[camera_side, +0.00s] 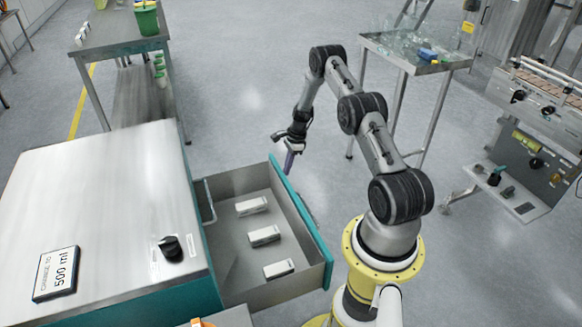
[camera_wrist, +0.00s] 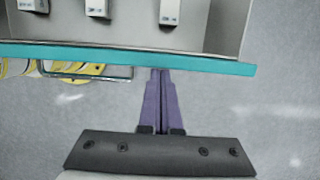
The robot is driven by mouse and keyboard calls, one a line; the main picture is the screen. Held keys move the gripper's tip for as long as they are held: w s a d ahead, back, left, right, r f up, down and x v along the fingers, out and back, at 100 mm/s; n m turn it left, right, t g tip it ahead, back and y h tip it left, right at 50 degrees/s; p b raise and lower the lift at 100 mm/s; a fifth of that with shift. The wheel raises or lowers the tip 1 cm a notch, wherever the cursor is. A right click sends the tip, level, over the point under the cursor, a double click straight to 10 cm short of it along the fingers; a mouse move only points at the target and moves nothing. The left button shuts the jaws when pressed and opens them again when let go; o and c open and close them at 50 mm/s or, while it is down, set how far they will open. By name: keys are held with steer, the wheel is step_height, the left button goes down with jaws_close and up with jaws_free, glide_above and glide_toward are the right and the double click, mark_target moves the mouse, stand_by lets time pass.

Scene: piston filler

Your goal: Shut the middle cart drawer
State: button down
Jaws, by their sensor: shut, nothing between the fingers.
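The drawer (camera_side: 235,228) is pulled out from the right side of the steel cart (camera_side: 105,205). It has a teal front panel (camera_side: 300,220) and holds several small white boxes, one of them a box (camera_side: 264,236) in the middle. My gripper (camera_side: 290,158) points down by the far end of the drawer front, on its outer side. In the wrist view the purple fingers of my gripper (camera_wrist: 160,75) are shut and empty, with their tips at the teal front edge (camera_wrist: 210,66). I cannot tell whether they touch it. A metal handle (camera_wrist: 85,72) shows left of the fingers.
A black knob (camera_side: 171,248) and a "500 ml" sign (camera_side: 56,273) are on the cart top. A table (camera_side: 110,35) with a green bucket (camera_side: 147,20) stands behind. A steel table (camera_side: 405,52) with glassware stands at the back right. The floor between is clear.

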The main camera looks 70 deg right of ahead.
steer(key=w+a, duration=1.6)
steer(key=s+d+r, duration=0.4)
steer(key=d+r, duration=0.1)
steer(key=r, duration=0.5)
steer(key=s+a+n+y, duration=0.2)
steer(key=a+n+y, duration=0.1)
steer(key=a+n, duration=0.15)
steer(key=s+d+f+m+t+y, duration=0.2)
steer(key=s+f+t+y, duration=0.2)
steer(key=s+f+t, duration=0.15)
steer(key=s+d+f+m+t+y, duration=0.2)
steer(key=s+f+m+t+y, duration=0.1)
steer(key=s+f+t+y, duration=0.25)
steer(key=w+a+f+h, duration=0.1)
steer(key=w+a, duration=0.8)
steer(key=a, duration=0.1)
steer(key=shift+w+f+h, duration=0.25)
steer(key=shift+f+h, duration=0.05)
steer(key=shift+h, duration=0.05)
